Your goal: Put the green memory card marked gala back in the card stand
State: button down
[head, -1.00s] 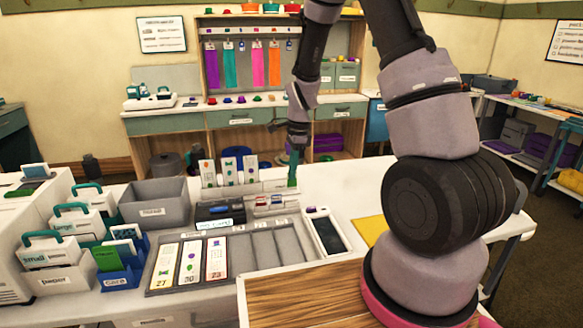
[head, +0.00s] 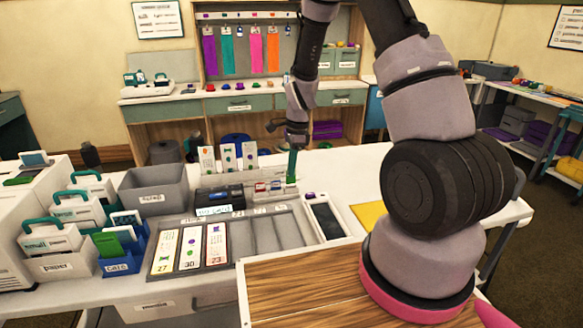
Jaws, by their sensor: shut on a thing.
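My gripper (head: 293,150) hangs over the back right of the table, pointing down. It is shut on a narrow green piece (head: 291,168), seen nearly edge-on; this looks like the green memory card, but no marking is readable. The piece's lower end is by the right end of a low grey stand (head: 275,196) holding small red, white and blue pieces. This looks like the card stand. I cannot tell whether the green piece touches it.
Upright white cards (head: 228,157) stand just behind the stand. In front lie a slotted grey tray (head: 240,238) with long cards and a dark-screened device (head: 325,222). A grey bin (head: 153,190) and several labelled holders stand left.

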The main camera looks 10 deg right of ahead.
jog(key=shift+f, duration=0.4)
jog(key=shift+f, duration=1.15)
jog(key=c, duration=0.9)
grip_release()
jog(key=shift+c, duration=0.2)
jog(key=shift+r, duration=0.1)
jog(key=r, duration=0.3)
jog(key=d+r, duration=0.1)
jog(key=r, duration=0.6)
jog(key=shift+d+r, duration=0.15)
jog(key=shift+r, duration=0.1)
